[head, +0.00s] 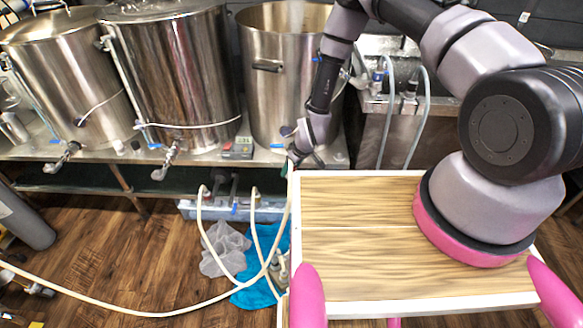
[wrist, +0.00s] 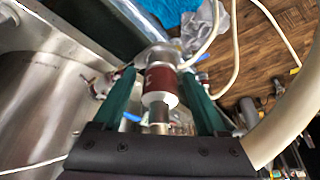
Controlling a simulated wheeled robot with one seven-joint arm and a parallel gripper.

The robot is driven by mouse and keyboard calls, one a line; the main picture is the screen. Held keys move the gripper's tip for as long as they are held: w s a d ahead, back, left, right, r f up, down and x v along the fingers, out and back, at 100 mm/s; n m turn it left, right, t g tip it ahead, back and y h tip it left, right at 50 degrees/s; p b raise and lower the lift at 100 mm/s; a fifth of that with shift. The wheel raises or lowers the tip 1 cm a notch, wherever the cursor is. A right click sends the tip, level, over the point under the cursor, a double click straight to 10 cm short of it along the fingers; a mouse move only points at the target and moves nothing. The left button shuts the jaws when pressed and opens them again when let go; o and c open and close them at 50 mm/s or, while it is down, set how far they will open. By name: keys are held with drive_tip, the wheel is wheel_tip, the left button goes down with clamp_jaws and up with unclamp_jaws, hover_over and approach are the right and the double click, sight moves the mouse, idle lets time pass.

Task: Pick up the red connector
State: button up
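The red connector (wrist: 161,84) is a dark red cylinder with pale, metallic ends, seen in the middle of the wrist view. My gripper (wrist: 157,76) has two green fingers, one on each side of it. A gap shows between the connector and each finger, so the gripper looks open around it, not touching. In the head view my gripper (head: 303,158) is at the front edge of the steel bench, below the right-hand kettle. I cannot make out the connector there.
Several steel kettles (head: 172,75) with valves stand along the bench. Pale hoses (head: 255,220) loop down to the floor, and a thick one passes close to my gripper at the right of the wrist view (wrist: 288,115). A blue cloth (head: 262,270) lies on the floor.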

clamp_jaws()
drive_tip(key=shift+r, duration=0.1)
wheel_tip(320, 180, up, 10)
drive_tip(key=shift+f, duration=0.1)
idle(0.4)
drive_tip(key=shift+r, duration=2.25)
